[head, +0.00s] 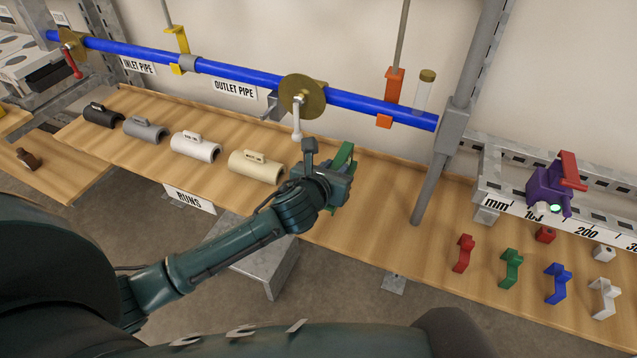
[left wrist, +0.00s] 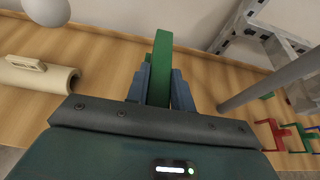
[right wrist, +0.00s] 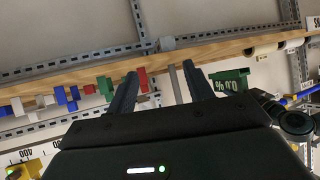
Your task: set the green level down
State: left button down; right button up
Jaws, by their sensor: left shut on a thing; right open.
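The green level (head: 344,156) is in my left gripper (head: 335,180), above the wooden shelf right of the cream half-shell. My gripper and wrist hide part of it. In the left wrist view the level (left wrist: 162,60) stands between the two fingers of the left gripper (left wrist: 160,85), which is shut on it. I cannot tell whether it touches the shelf. In the right wrist view its green face with white figures (right wrist: 230,82) shows beyond the right finger. My right gripper (right wrist: 160,85) is open and empty, and is not in the head view.
The wooden shelf (head: 385,185) has bare room right of the level, up to a grey post (head: 432,180). A blue pipe (head: 240,73) with a brass disc (head: 303,95) and white handle runs above. The cream half-shell (head: 257,167) lies left. Coloured brackets (head: 511,268) stand at the right.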

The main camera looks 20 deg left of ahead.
pick_arm(q)
jog(key=shift+f+b, duration=0.6)
jog(key=shift+f, duration=2.7)
jog(key=shift+f, duration=0.1)
jog(key=c, duration=1.2)
grip_release()
jog(key=shift+f, duration=0.1)
